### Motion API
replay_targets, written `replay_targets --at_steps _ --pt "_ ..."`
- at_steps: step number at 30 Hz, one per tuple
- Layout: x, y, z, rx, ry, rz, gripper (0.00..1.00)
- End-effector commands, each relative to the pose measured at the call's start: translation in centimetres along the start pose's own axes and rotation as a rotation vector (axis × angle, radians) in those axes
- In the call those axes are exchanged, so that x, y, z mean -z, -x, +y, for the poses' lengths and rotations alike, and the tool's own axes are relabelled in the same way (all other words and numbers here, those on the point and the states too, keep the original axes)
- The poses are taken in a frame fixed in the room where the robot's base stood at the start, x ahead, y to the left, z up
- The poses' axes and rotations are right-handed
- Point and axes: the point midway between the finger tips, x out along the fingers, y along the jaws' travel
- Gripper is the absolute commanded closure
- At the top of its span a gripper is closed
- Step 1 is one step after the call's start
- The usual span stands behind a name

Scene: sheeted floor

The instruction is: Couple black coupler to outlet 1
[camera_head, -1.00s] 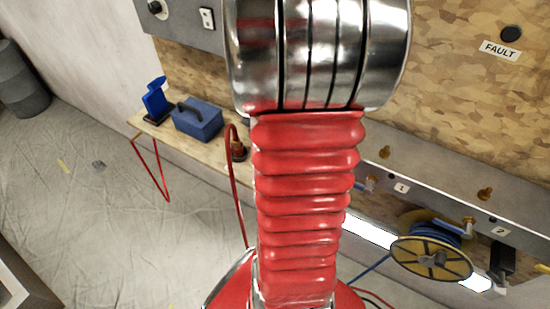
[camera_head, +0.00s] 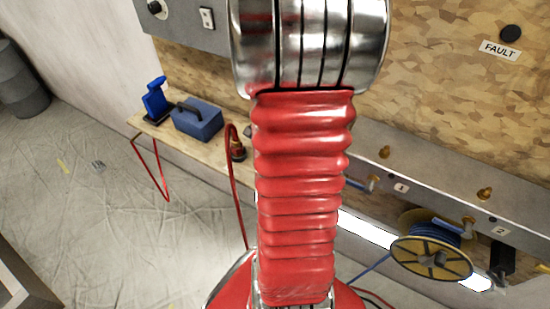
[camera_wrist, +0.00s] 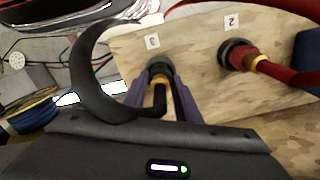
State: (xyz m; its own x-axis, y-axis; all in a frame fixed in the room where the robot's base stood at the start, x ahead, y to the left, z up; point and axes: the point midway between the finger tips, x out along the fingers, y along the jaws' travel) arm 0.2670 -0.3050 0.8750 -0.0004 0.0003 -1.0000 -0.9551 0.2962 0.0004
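A black coupler (camera_wrist: 160,72) with a yellow collar and a bent black hose stands at the spot labelled 3 on the wooden bench. My gripper (camera_wrist: 161,80) has its two purple fingers on either side of it in the wrist view; I cannot tell whether they touch it. In the head view my arm hides the gripper and the black coupler. Outlet 1 (camera_head: 372,183) is on the grey wall rail, a small fitting with a pale blue lever left of the label 1, partly beside my arm.
A red coupler (camera_wrist: 240,57) with a red hose stands at spot 2, close to my gripper. A blue toolbox (camera_head: 198,120) and a blue holder (camera_head: 155,98) are on the bench. The floor at left is open.

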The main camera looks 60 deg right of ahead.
Motion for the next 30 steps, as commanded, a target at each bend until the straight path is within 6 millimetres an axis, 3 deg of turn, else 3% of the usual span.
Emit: replay_targets --at_steps 10,30 --pt "0.0 0.0 0.0 0.001 0.001 0.000 0.96" --pt "0.0 1.6 -0.1 0.002 0.001 0.001 1.00"
